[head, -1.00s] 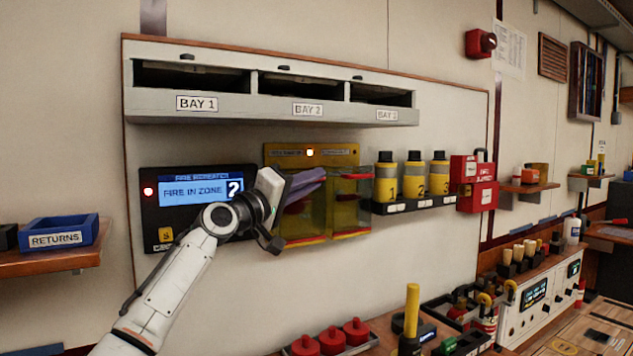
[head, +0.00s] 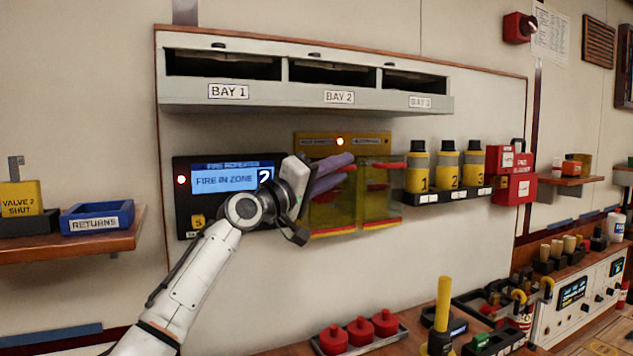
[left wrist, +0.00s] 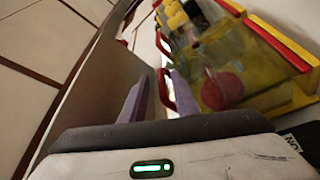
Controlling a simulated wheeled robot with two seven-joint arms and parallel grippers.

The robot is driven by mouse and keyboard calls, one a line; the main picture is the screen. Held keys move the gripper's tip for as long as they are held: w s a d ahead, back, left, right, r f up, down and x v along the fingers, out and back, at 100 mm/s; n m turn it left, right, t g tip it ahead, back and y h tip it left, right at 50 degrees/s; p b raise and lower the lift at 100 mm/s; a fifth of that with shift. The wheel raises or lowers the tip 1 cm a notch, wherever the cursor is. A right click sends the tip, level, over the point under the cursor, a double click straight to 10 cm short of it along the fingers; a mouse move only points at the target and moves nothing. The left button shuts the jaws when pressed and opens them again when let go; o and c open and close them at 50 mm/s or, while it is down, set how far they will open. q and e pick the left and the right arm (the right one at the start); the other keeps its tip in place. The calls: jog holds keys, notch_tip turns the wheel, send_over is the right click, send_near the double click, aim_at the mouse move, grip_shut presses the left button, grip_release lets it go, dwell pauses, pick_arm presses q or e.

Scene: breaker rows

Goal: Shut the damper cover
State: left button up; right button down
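Two see-through yellow covers with red edges sit side by side under a yellow plate (head: 343,141) on the wall, the left cover (head: 335,218) and the right cover (head: 378,208). The plate's labels are too small to read, so I cannot tell which is the damper cover. My left gripper (head: 345,170) is in front of the left cover's upper part and hides some of it. In the left wrist view its purple fingers (left wrist: 155,98) stand apart with a gap between them. A see-through cover (left wrist: 225,75) with a red round thing behind it is close to the right finger. My right gripper is out of view.
A fire repeater screen (head: 225,180) is left of the covers, partly behind my arm. Numbered yellow bottles (head: 447,165) stand on a rack to the right. The bay shelf (head: 310,97) juts out above. A bench with red knobs (head: 360,330) is below.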

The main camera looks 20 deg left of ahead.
pick_arm(q)
jog(key=b+v, duration=0.1)
jog(key=v, duration=0.7)
jog(key=shift+s+a+b, duration=0.3)
jog(key=shift+s, duration=0.05)
